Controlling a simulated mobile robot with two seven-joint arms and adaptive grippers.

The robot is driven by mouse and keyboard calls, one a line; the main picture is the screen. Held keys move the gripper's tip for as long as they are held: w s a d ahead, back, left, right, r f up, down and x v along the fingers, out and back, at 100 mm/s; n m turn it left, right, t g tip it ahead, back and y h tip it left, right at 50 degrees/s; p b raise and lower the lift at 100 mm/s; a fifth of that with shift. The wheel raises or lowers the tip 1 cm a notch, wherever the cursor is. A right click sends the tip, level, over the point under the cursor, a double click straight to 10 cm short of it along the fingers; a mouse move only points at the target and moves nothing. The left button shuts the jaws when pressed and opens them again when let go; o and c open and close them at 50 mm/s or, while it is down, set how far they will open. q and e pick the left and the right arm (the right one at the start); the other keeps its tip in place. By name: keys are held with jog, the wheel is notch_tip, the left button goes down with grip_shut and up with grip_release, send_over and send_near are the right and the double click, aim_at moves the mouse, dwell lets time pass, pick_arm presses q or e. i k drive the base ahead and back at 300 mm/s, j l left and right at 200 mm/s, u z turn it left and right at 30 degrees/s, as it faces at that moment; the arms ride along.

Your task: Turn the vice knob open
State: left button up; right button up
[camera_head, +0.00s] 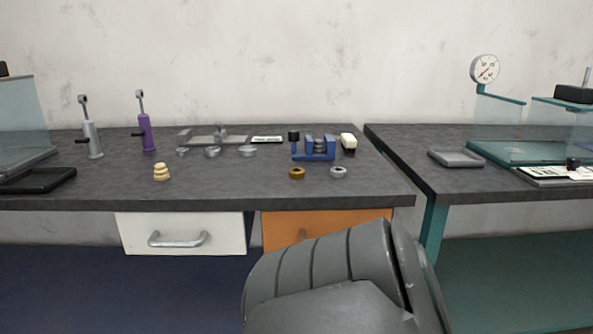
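A small blue vice (329,148) stands on the dark grey worktop, right of the middle. A black cylindrical knob (293,136) shows at its left end. Dark, rounded parts sit between the vice's blue blocks; whether they are clamped is too small to tell. Neither of my grippers shows in this view.
A brass ring (297,173) and a silver ring (338,172) lie before the vice, a white-topped block (348,141) beside it. Stacked cream rings (161,172), a purple damper (146,132) and a grey damper (92,138) stand left. A gap separates the right bench (400,150).

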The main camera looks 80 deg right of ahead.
aim_at(294, 135)
jog(key=l+z, duration=0.1)
jog(key=z, duration=2.5)
jog(key=l, duration=0.1)
